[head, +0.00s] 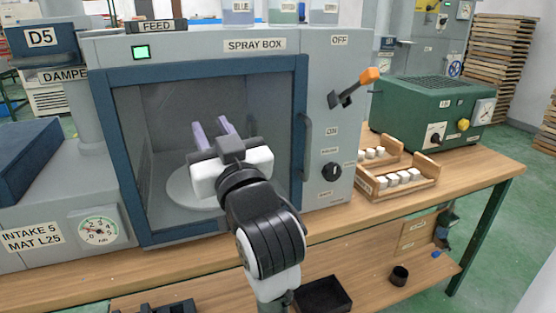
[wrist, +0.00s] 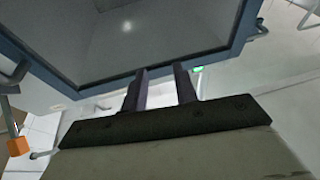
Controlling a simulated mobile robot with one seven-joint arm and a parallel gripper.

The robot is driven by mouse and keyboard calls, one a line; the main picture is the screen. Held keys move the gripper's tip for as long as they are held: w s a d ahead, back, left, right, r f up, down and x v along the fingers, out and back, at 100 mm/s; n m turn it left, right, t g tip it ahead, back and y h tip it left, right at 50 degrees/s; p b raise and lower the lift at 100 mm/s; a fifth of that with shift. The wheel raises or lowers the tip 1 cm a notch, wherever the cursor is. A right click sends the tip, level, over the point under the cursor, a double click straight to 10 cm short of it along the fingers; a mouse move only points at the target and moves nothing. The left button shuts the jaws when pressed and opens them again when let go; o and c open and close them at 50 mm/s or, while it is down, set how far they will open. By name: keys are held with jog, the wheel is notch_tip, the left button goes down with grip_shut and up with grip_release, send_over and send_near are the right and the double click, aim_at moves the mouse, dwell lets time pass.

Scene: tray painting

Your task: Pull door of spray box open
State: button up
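The spray box (head: 215,47) is a grey cabinet on the bench. Its door (head: 299,110) has a dark blue frame and a glass pane, and looks shut. The upright grey door handle (head: 307,140) is on the door's right side. My gripper (head: 209,128) is in front of the glass, left of the handle and apart from it. Its two fingers are spread with nothing between them. In the wrist view the fingers (wrist: 160,88) are also apart and empty, with the door frame (wrist: 215,57) beyond them. A pale round turntable (head: 180,190) shows behind the glass.
An orange-tipped lever (head: 369,76) sticks out right of the door, with a black knob (head: 332,171) below. Wooden racks of white blocks (head: 412,186) and a green machine (head: 425,112) stand further right. A gauge unit (head: 98,231) is at left.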

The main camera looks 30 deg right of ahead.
jog(key=s+d+f+m+g+h+b, duration=0.1)
jog(key=s+d+f+m+g+h, duration=0.3)
jog(key=s+d, duration=0.4)
jog(key=g+h+p, duration=0.1)
jog(key=p, duration=0.7)
send_near(309, 148)
jog(key=p+x, duration=0.1)
jog(key=x, duration=0.9)
jog(key=shift+w+d, duration=0.1)
jog(key=shift+w, duration=0.2)
grip_shut()
